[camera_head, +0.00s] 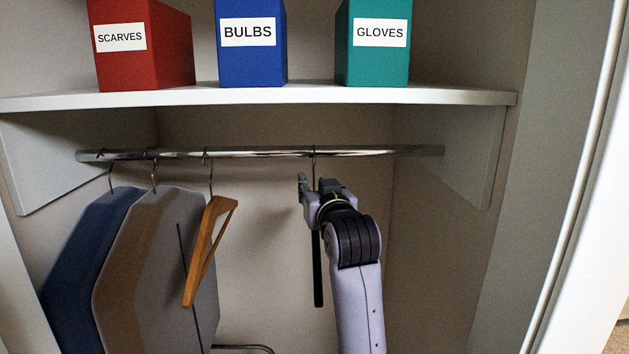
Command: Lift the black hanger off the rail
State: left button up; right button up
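The black hanger (318,283) hangs edge-on from the chrome rail (375,153). Its thin hook (314,158) is over the rail, and its dark lower arm points down. My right gripper (312,188) is at the hanger's neck, just below the rail, and hides the hanger's upper part. The fingers are small and partly hidden, so I cannot tell whether they are closed on the hanger. My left gripper is not in view.
A wooden hanger (205,250) hangs to the left, beside a grey-brown garment (140,255) and a blue garment (80,260). A white shelf (310,95) above the rail holds red (160,50), blue (252,62) and teal (378,66) boxes. The rail's right part is empty.

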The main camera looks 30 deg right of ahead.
jog(key=shift+w, duration=0.15)
jog(key=shift+c, duration=0.3)
grip_shut()
dwell(0.9)
jog(key=shift+d, duration=0.1)
